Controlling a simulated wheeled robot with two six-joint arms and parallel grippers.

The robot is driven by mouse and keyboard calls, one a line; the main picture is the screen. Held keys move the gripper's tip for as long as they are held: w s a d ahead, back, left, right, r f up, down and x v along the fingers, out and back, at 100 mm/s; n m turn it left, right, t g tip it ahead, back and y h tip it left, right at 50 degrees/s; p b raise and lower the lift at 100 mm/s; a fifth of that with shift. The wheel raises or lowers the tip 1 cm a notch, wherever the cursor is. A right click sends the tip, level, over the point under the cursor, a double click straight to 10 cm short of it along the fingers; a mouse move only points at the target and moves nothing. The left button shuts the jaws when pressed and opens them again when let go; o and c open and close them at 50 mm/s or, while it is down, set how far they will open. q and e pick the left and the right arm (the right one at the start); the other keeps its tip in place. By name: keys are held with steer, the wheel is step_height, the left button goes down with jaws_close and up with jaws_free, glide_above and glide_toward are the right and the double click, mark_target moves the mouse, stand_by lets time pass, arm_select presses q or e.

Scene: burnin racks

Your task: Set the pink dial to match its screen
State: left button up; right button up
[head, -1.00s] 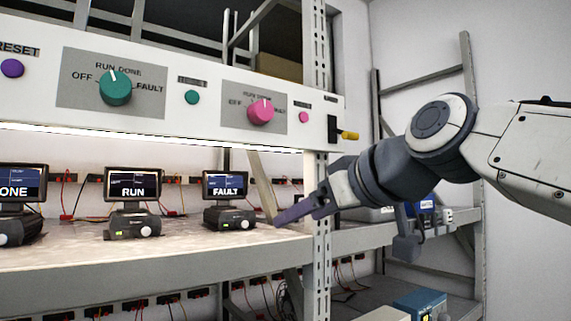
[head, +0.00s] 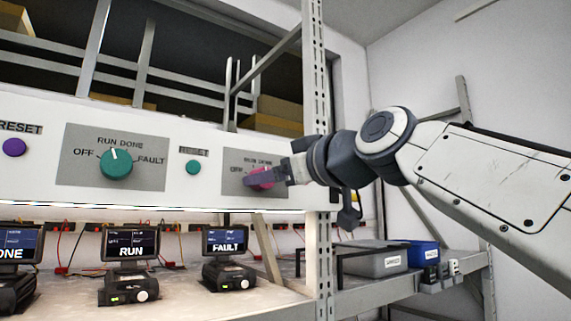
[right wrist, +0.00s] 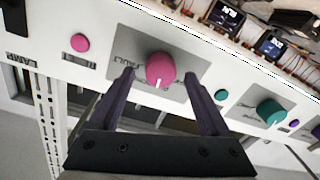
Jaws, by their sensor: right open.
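The pink dial (head: 264,181) is on the white panel, partly hidden behind my right gripper (head: 254,180) in the head view. In the right wrist view, the pink dial (right wrist: 160,67) sits between the two open purple fingers, with a visible gap on each side. Its white mark points down in that upside-down picture, so roughly upward on the panel. The exact label it points at is unclear. The screen (head: 225,240) below the dial reads FAULT. My left gripper is not in view.
A teal dial (head: 116,163) and a teal button (head: 193,167) are to the left. A pink button (right wrist: 80,42) is beside the pink dial. A screen reading RUN (head: 130,243) stands on the shelf below. Grey (head: 375,260) and blue bins stand at right.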

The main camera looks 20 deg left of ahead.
steer(key=shift+w+a, duration=0.35)
steer(key=shift+a, duration=0.15)
jaws_close()
